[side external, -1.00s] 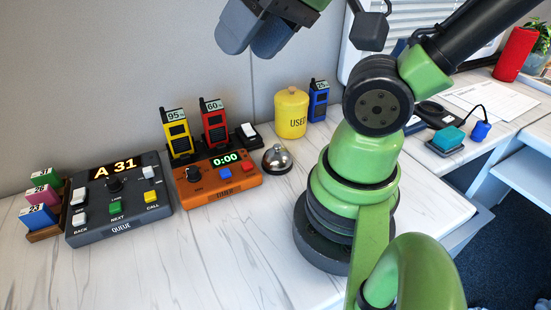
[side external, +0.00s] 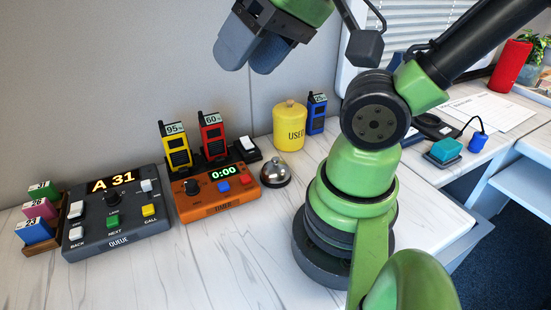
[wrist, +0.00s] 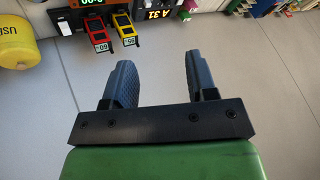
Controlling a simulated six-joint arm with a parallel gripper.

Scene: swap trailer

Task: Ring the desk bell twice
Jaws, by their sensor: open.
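The desk bell (side external: 276,173) is a silver dome on a dark base, standing on the white marbled desk between the orange timer and the yellow canister in the side view. I cannot make it out in the wrist view. My gripper (side external: 250,62) hangs high above the desk, well above and slightly left of the bell, and touches nothing. In the wrist view its two grey fingers (wrist: 158,75) stand apart with nothing between them.
An orange timer (side external: 218,210) showing 0:00 stands left of the bell, and a grey queue console (side external: 118,244) farther left. Yellow (side external: 175,146) and red (side external: 212,138) radios stand behind the timer. A yellow canister (side external: 289,127) stands behind the bell. Front desk is clear.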

